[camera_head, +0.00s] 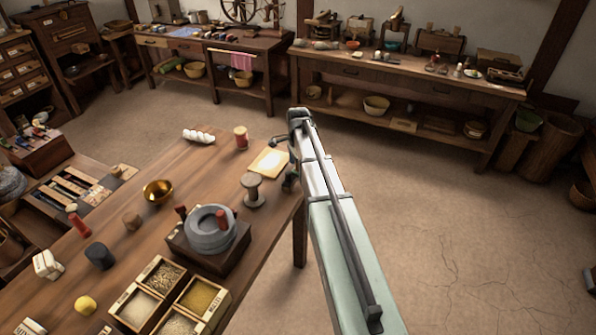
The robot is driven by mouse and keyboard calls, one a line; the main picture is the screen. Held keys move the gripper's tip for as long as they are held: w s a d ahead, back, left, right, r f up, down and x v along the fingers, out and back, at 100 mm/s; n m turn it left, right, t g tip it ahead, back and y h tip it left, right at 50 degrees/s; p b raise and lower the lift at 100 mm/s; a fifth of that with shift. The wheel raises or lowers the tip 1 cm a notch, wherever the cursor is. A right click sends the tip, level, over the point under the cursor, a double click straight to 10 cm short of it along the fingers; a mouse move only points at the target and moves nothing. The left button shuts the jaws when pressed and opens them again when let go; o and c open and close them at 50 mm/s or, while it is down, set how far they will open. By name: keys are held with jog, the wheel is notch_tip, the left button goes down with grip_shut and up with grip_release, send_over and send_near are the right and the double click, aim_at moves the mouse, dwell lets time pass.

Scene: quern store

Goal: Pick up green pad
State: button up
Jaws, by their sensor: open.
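A flat, square, pale yellow pad (268,161) lies near the right edge of the wooden table. I see no clearly green pad on this table. My arm reaches in from the lower right, and my gripper (285,161) is at the table's right edge, just right of the pale pad. Its dark fingers are open and look empty. The arm and wrist partly cover the gripper, and I cannot tell its height above the table.
The wooden table (175,167) also holds a grey spool (253,190), a red-topped cylinder (241,138), a white twisted roll (199,135), a brass bowl (158,191), a stone quern (211,235) and a divided grain box (162,276). Open floor (450,235) lies to the right.

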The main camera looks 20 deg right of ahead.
jog(key=shift+f, duration=0.3)
jog(key=shift+c, duration=0.3)
jog(key=c, duration=1.1)
